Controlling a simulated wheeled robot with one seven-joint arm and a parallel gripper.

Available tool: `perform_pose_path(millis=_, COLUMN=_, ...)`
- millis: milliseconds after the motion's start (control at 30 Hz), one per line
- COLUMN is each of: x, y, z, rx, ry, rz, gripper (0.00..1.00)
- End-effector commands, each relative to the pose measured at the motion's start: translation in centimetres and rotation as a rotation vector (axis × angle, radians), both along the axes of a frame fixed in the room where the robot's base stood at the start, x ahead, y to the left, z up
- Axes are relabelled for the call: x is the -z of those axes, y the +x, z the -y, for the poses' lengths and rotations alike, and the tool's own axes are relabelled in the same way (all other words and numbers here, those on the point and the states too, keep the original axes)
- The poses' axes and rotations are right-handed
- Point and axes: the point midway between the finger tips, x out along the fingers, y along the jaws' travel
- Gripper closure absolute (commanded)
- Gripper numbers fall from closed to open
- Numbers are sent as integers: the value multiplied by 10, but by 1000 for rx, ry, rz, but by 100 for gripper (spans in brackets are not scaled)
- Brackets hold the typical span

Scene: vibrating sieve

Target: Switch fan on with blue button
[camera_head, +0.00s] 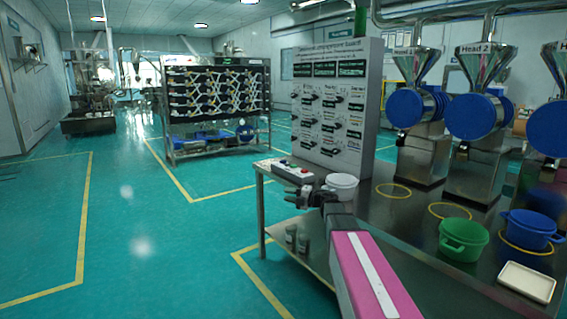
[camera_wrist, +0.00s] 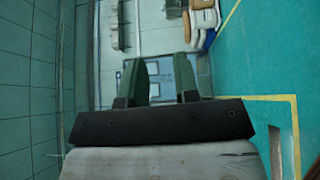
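A white control box (camera_head: 290,172) with several small coloured buttons lies at the near left corner of the metal table, in the head view. The buttons are too small for me to pick out the blue one surely. My gripper (camera_head: 298,199) is just in front of and below the box in the picture, apart from it as far as I can tell. In the wrist view, the two dark green fingers of my gripper (camera_wrist: 160,72) stand apart with nothing between them. The control box does not show in the wrist view. I see no clear fan.
An upright panel (camera_head: 338,110) with rows of switches rises behind the box. Green (camera_head: 463,240) and blue (camera_head: 532,228) buckets and a white tray (camera_head: 527,282) are farther right. The floor at left is clear.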

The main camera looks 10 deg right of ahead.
Motion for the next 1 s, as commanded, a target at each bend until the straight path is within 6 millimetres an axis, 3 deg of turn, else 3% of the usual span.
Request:
perform_pose_path(millis=33, x=0, y=0, z=0, rx=0, ry=0, rz=0, gripper=88)
perform_pose_path(millis=67, x=0, y=0, z=0, rx=0, ry=0, rz=0, gripper=98)
perform_pose_path(millis=100, x=0, y=0, z=0, rx=0, ry=0, rz=0, gripper=100)
perform_pose_path(millis=1000, x=0, y=0, z=0, rx=0, ry=0, rz=0, gripper=100)
